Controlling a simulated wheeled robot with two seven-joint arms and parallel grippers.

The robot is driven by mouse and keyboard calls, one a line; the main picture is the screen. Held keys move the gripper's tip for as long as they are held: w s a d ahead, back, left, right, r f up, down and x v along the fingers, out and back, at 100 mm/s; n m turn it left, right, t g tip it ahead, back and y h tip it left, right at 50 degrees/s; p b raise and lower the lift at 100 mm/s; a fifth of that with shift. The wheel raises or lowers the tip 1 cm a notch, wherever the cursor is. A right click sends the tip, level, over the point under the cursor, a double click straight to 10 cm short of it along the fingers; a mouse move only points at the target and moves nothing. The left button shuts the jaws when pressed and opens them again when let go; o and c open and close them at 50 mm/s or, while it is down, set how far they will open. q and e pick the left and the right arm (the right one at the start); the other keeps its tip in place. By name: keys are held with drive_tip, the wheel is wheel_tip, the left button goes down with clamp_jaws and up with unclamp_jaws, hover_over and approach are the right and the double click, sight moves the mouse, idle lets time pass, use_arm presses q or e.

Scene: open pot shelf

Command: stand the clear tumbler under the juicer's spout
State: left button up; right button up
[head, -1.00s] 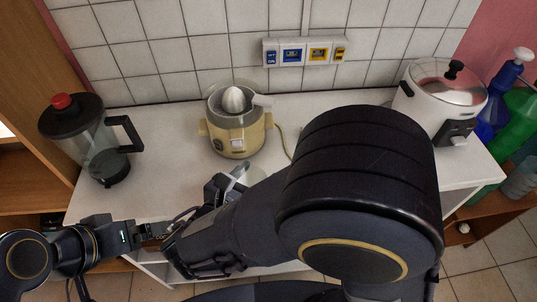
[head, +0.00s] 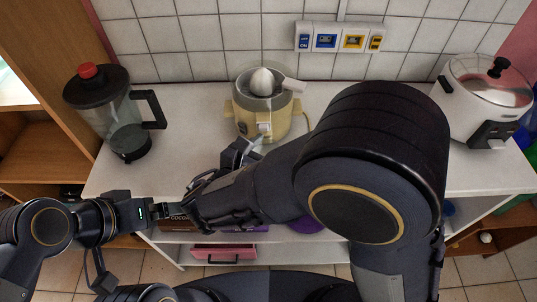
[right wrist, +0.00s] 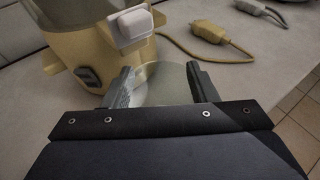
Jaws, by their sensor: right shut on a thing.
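The yellow juicer (head: 250,122) with a white reamer stands on the counter against the tiled wall; its pale spout (head: 264,128) faces me. My right gripper (head: 243,150) is just in front of the juicer, low over the counter. In the right wrist view, the right gripper (right wrist: 160,88) is shut on the clear tumbler (right wrist: 168,80), which sits between the fingers beside the juicer body, right of and below the spout (right wrist: 133,25). The tumbler's base is hidden. In the head view it is mostly hidden. My left gripper (head: 168,210) is low at the counter's front edge; its jaws are unclear.
A blender jug (head: 122,112) with a black lid and red knob stands at left. A white rice cooker (head: 480,98) stands at right. A cable with a yellow plug (right wrist: 208,32) lies right of the juicer. My right arm covers much of the counter's middle.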

sight(263, 146)
drive_tip(key=shift+w+f, duration=0.1)
drive_tip(key=shift+w, duration=1.25)
drive_tip(key=shift+w+f+b, duration=0.1)
drive_tip(key=shift+f+b, duration=0.35)
drive_tip(key=shift+f, duration=0.1)
drive_tip(key=o, duration=1.1)
drive_tip(key=shift+o, duration=0.2)
drive_tip(key=shift+a+r, duration=0.1)
drive_tip(key=shift+r, duration=0.05)
